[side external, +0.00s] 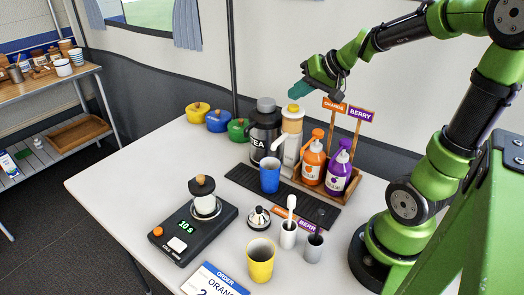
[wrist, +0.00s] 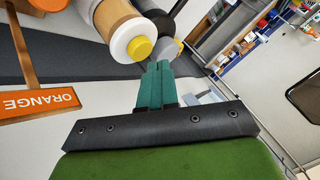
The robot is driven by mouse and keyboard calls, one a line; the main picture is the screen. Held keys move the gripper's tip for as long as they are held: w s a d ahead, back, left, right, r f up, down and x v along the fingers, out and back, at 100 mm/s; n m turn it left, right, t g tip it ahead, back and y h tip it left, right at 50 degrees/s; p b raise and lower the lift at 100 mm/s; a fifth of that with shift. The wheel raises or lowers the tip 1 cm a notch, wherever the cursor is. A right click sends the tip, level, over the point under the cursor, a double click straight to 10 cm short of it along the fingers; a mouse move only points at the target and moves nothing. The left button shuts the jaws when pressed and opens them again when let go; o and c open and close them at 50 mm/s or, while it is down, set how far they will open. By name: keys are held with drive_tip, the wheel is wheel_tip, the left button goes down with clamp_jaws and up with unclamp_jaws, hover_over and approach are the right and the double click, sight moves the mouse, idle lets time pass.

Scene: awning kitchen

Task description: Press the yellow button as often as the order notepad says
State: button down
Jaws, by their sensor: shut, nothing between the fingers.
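The yellow button (side external: 293,107) tops a white and wooden dispenser (side external: 291,130) at the back of the table. The button also shows in the wrist view (wrist: 139,48). My gripper (side external: 294,93) is shut and empty, with teal fingers, a little above the button's height. In the wrist view the fingertips (wrist: 159,66) appear just beside the button; I cannot tell the exact gap. The order notepad (side external: 214,279) lies at the front edge of the picture. It reads "ORDER", "ORANGE" and a "2", with its lower part cut off.
A black TEA dispenser (side external: 264,130) stands left of the button's dispenser. Orange (side external: 313,163) and purple (side external: 338,174) pump bottles stand to its right beneath ORANGE (side external: 335,107) and BERRY signs. A blue cup (side external: 269,176) sits in front. A scale (side external: 193,230) and yellow cup (side external: 261,261) are nearer.

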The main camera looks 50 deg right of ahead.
sight(297, 107)
drive_tip(key=shift+f, duration=0.15)
drive_tip(key=shift+f, duration=0.3)
drive_tip(key=shift+f, duration=0.6)
idle(1.0)
drive_tip(key=shift+r, duration=1)
drive_tip(key=shift+r, duration=0.1)
drive_tip(key=shift+r, duration=2.45)
